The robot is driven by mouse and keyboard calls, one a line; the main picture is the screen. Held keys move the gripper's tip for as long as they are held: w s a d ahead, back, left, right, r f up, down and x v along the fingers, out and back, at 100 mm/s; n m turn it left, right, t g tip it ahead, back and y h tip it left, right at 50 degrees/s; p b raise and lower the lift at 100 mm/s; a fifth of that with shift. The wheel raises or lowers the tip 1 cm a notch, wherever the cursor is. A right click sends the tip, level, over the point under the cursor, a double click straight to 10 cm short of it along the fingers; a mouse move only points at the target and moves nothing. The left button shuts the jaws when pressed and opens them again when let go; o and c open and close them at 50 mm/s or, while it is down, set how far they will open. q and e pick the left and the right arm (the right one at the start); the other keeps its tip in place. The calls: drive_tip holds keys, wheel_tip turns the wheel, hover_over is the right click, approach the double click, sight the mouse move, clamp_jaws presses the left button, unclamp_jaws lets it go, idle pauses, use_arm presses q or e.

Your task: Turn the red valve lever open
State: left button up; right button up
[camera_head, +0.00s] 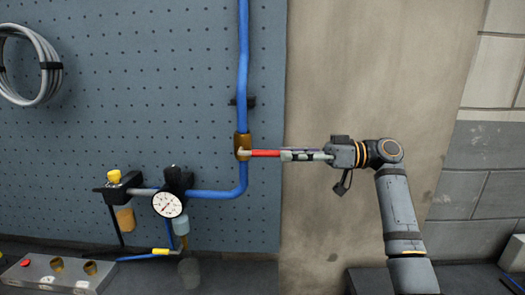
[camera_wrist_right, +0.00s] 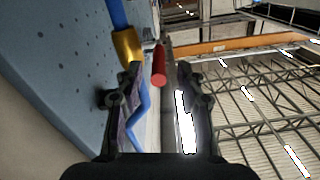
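The red valve lever (camera_head: 265,153) sticks out horizontally to the right from a brass valve body (camera_head: 242,146) on the blue pipe. My right gripper (camera_head: 285,155) reaches in from the right, with its fingertips at the lever's free end. In the right wrist view, the round end of the red lever (camera_wrist_right: 159,68) lies between the two fingertips of the right gripper (camera_wrist_right: 160,76). The fingers are apart, with a gap on each side of the lever. The brass valve body (camera_wrist_right: 127,47) shows beyond the left finger. My left gripper is not in view.
The blue pipe (camera_head: 243,60) runs up a perforated grey-blue panel (camera_head: 130,110). Below left are a round gauge (camera_head: 168,204) and a yellow-knobbed fitting (camera_head: 114,177). A coiled hose (camera_head: 30,65) hangs upper left. The wall (camera_head: 340,90) right of the panel is bare.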

sight(255, 154)
drive_tip(key=a+p, duration=0.2)
drive_tip(key=a, duration=0.4)
drive_tip(key=shift+w+a+r, duration=0.1)
drive_tip(key=shift+a+r, duration=0.05)
drive_tip(key=shift+a, duration=0.35)
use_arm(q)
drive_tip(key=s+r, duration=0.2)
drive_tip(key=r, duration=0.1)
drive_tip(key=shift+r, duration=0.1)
use_arm(e)
drive_tip(key=shift+c, duration=0.8)
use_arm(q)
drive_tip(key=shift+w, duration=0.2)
use_arm(e)
clamp_jaws()
